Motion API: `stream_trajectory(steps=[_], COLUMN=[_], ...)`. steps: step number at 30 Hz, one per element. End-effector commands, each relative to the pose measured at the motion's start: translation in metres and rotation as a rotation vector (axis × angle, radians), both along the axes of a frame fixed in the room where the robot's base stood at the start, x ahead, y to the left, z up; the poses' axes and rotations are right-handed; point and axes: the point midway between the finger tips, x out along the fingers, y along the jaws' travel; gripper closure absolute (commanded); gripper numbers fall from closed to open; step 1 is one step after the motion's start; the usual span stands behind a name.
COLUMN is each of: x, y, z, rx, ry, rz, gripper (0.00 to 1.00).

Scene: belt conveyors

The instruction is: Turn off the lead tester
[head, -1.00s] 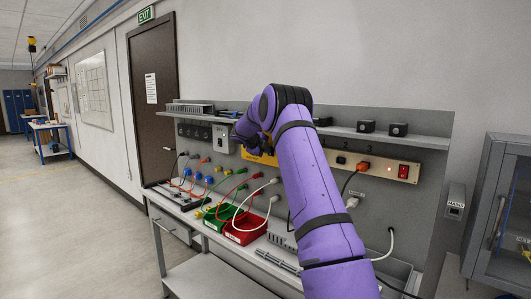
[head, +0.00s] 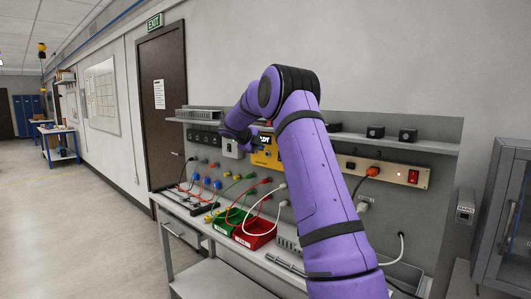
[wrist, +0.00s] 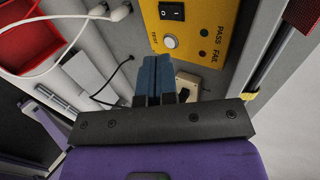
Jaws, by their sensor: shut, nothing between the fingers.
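The lead tester is a yellow box (head: 264,158) on the bench's back panel, partly covered by my arm in the head view. In the wrist view its yellow face (wrist: 205,18) fills the top middle, with a black rocker switch (wrist: 171,12), a round white button (wrist: 170,41) and PASS and FAIL labels beside two dark lamps. My gripper's blue fingers (wrist: 155,62) are shut and empty. They point at the tester's edge, just below the white button in the picture; I cannot tell whether they touch it. In the head view the fingers are not clearly visible.
A red bin (head: 256,232) and a green bin (head: 229,222) stand on the bench below. Several coloured leads hang from the panel. A grey box (head: 232,148) is left of the tester. A power strip with a red switch (head: 413,177) is at right. A shelf runs above.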

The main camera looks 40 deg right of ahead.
Motion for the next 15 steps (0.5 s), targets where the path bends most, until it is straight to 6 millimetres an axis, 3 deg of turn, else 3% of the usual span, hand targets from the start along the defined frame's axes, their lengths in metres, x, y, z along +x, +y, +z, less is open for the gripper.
stream_trajectory(steps=[6, 15], x=[-0.0011, -0.001], y=[0.0121, 0.0129], z=[0.0084, 0.0087], rx=[0.001, 0.001], ry=[0.0, 0.0], rz=[0.0, 0.0], gripper=[1.0, 1.0])
